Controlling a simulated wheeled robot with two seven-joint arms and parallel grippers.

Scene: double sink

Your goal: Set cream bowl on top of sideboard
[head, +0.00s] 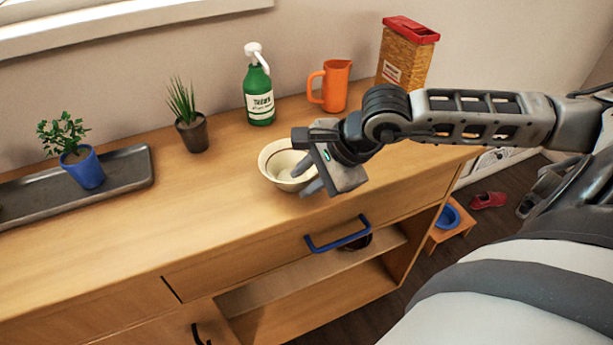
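The cream bowl (274,165) has a thin dark line near its rim. It is upright at the front middle of the wooden sideboard (230,220), and I cannot tell whether its base touches the top. My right gripper (308,177) is at the bowl's right side, with one finger over the inside and the other outside the near right rim. The gripper body hides part of the rim, so I cannot tell whether the fingers press on it. My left gripper is not in view.
A small potted plant (193,132) and a dark tray (124,171) with a blue pot (86,170) are at left. A blue handle (338,240) juts from the front.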

